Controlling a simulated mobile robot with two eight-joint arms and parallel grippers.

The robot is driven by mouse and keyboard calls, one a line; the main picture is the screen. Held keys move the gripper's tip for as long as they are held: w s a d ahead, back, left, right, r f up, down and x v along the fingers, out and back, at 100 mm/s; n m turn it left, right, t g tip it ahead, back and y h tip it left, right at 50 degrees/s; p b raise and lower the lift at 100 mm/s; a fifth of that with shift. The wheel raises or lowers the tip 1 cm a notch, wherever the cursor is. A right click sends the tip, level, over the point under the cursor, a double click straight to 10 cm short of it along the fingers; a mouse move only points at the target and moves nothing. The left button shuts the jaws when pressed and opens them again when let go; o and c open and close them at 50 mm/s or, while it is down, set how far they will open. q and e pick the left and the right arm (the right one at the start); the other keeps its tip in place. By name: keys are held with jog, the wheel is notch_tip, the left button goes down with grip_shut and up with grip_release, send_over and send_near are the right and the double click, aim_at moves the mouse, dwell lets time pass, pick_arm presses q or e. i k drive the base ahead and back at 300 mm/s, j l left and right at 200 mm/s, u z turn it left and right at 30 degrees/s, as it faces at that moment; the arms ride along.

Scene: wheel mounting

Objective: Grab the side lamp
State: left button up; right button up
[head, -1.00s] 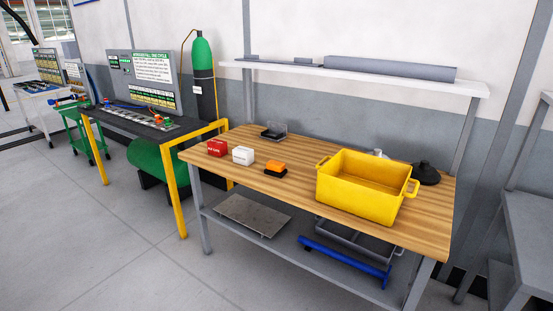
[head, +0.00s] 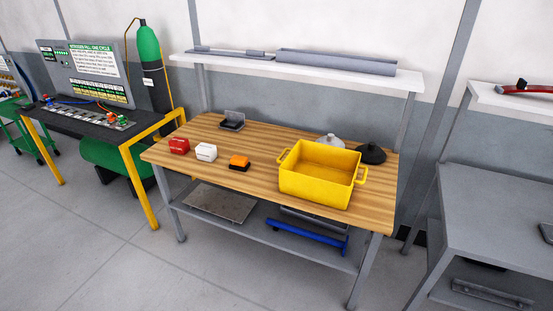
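A small orange block on a dark base (head: 239,162), which may be the side lamp, sits on the wooden workbench (head: 215,185) towards its front edge. A white box (head: 206,152) and a red box (head: 179,146) stand in a row to its left. A yellow bin (head: 317,188) with handles is to its right. I cannot tell from its looks alone that the orange piece is the lamp. Neither of my grippers shows in the head view.
A small dark tray-like holder (head: 232,126) and grey and black rounded parts (head: 371,154) are at the bench's back. A shelf (head: 400,79) hangs above. A grey bench (head: 500,235) stands right, a control console (head: 85,75) left. Floor in front is clear.

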aim_at(240, 164)
jog(key=i+j+z, duration=0.4)
jog(key=j, duration=0.2)
jog(key=j+z, duration=0.25)
jog(key=i+j+z, duration=0.1)
jog(key=j, duration=0.3)
jog(key=i+j, duration=0.1)
jog(key=j, duration=0.25)
jog(key=i+j+z, duration=0.15)
jog(key=j, duration=0.25)
jog(key=i+j, duration=0.1)
jog(key=j, duration=0.45)
jog(key=i+j, duration=0.1)
jog(key=j, duration=0.4)
jog(key=i+j, duration=0.15)
jog(key=j, duration=0.2)
jog(key=i+j, duration=0.15)
jog(key=j, duration=0.2)
jog(key=i+j, duration=0.15)
jog(key=j, duration=0.2)
jog(key=i+j, duration=0.3)
jog(key=l+z, duration=0.05)
